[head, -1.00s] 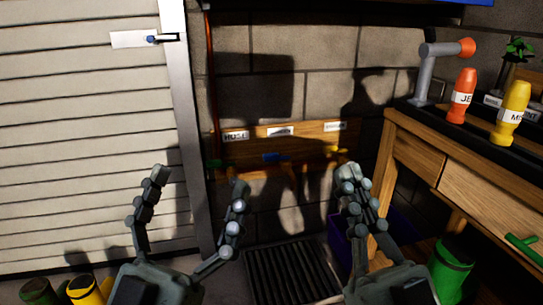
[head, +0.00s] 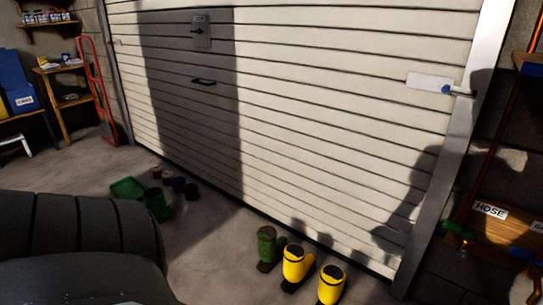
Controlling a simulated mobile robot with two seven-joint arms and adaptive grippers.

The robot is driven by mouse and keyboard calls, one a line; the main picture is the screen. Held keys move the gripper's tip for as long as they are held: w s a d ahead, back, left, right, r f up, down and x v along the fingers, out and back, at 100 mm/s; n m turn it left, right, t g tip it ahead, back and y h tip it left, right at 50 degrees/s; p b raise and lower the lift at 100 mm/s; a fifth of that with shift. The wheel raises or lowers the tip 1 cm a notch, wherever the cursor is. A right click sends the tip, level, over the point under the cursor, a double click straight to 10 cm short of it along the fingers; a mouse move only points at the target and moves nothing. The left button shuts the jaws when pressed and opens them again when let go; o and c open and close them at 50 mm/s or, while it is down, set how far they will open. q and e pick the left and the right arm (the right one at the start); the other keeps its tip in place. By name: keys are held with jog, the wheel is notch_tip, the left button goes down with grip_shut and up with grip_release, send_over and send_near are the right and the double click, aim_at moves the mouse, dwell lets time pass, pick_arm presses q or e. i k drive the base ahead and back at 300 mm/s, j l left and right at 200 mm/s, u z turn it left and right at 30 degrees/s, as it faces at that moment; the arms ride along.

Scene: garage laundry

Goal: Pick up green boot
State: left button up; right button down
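A green boot (head: 266,246) stands upright on the concrete floor in front of the white garage door, low and right of centre in the head view. A darker green part shows just right of it; I cannot tell if it is a second boot. One yellow boot (head: 294,264) stands close to its right, and another yellow boot (head: 331,284) stands further right, near the bottom edge. Neither of my grippers is in the head view now, so nothing is seen near the green boot.
A large dark rounded shape (head: 80,240) fills the lower left. A green bucket (head: 157,204), a green tray (head: 128,188) and small pots lie by the door (head: 300,110). A red hand truck (head: 96,90) stands at back left. Floor left of the boots is clear.

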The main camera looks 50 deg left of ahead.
aim_at(270, 249)
jog(key=j+z, duration=0.1)
jog(key=j, duration=0.65)
jog(key=j+z, duration=0.15)
jog(key=j, duration=0.6)
jog(key=k+j+z, duration=0.1)
jog(key=j, duration=0.65)
jog(key=k+j+z, duration=0.15)
jog(key=j, duration=0.6)
jog(key=i, duration=0.05)
